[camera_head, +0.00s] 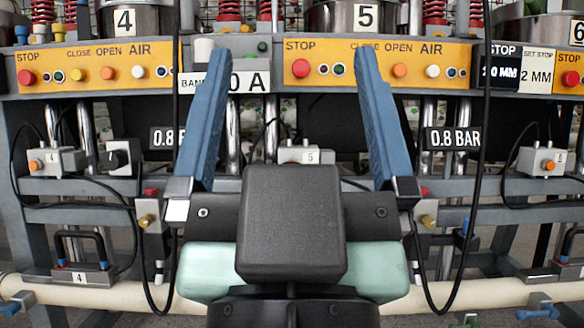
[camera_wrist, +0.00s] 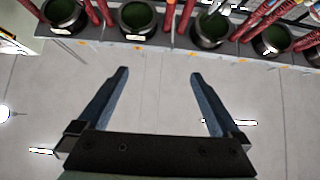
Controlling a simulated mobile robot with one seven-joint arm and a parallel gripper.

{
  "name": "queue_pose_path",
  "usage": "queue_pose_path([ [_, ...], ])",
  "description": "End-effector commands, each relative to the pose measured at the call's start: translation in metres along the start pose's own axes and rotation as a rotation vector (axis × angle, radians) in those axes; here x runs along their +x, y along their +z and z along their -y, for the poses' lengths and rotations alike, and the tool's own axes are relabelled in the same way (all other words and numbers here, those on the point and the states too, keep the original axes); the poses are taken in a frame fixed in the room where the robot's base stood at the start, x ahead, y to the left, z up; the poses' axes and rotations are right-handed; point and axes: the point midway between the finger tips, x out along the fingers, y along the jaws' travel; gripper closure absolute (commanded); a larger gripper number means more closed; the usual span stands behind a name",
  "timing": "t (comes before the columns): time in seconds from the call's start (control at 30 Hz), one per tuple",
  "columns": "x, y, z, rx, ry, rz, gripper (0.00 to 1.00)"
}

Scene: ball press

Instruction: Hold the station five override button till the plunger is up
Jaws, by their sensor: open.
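The station five unit shows in the head view: a steel pot marked 5 (camera_head: 365,16) above a yellow panel (camera_head: 465,52). Below it, behind my gripper, a small grey box labelled 5 (camera_head: 311,157) sits on a rail. Its lower part is hidden by my gripper body, and no button on it can be seen. My gripper (camera_head: 290,52) is open and empty, its two blue fingers wide apart in front of the panel.
Similar grey boxes with orange buttons stand at left (camera_head: 55,160) and right (camera_head: 543,160). The station five panel carries a red stop button (camera_head: 301,68) and an orange one (camera_head: 399,70). Black cables hang near both fingers. A cream pipe (camera_head: 480,297) runs low across.

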Motion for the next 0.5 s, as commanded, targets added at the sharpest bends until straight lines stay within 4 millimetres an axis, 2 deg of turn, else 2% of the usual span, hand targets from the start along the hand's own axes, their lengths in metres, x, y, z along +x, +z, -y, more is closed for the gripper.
queue_pose_path([
  [0.03, -0.0002, 0.0003, 0.0, 0.0, 0.0, 0.0, 0.09],
  [0.07, -0.0002, 0.0003, 0.0, 0.0, 0.0, 0.0, 0.14],
  [0.5, -0.0002, 0.0002, 0.0, 0.0, 0.0, 0.0, 0.94],
])
